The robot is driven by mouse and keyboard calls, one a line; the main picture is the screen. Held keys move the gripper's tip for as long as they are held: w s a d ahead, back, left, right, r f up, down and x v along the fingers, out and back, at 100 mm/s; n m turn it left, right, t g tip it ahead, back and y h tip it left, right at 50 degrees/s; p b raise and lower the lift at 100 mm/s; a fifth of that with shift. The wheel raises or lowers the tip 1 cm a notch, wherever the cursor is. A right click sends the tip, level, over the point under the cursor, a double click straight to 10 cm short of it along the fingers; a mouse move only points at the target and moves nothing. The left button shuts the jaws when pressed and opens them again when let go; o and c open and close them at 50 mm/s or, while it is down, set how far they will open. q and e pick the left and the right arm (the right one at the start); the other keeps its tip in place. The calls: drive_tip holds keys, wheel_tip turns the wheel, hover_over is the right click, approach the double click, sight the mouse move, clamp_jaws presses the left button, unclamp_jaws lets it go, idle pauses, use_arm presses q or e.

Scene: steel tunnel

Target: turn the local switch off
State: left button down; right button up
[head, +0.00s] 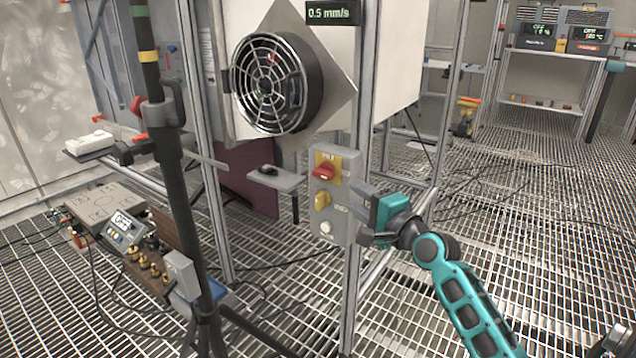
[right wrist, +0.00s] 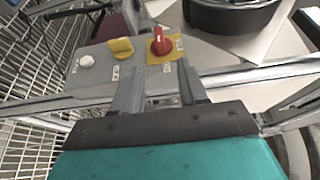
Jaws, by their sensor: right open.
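A grey control box (head: 343,220) is mounted on a metal frame post. From top to bottom it carries a red rotary knob on a yellow plate (head: 324,171), a yellow rotary knob (head: 322,200) and a white round button (head: 326,228). Small labels sit beside them, too small to read, so I cannot tell which is the local switch. My right gripper (head: 364,213) is open and empty at the box's right side. In the right wrist view, its fingers (right wrist: 163,88) point toward the box, nearest the red knob (right wrist: 160,42); the yellow knob (right wrist: 121,48) and white button (right wrist: 86,61) lie left.
A caged fan (head: 272,84) and a display reading 0.5 mm/s (head: 333,13) are above the box. A small shelf (head: 276,179) juts out left of it. A black stand (head: 172,165) rises at left. Open grating floor (head: 540,240) lies at right.

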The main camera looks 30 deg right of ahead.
sight(328, 178)
drive_tip(key=w+b, duration=0.3)
drive_tip(key=w, duration=0.7)
drive_tip(key=shift+w+f, duration=0.15)
drive_tip(key=shift+w, duration=0.1)
use_arm(q)
drive_tip(key=shift+w+d+f, duration=0.3)
drive_tip(key=shift+d+f, duration=0.15)
drive_tip(key=shift+f, duration=0.25)
use_arm(e)
drive_tip(key=shift+w, duration=0.75)
clamp_jaws()
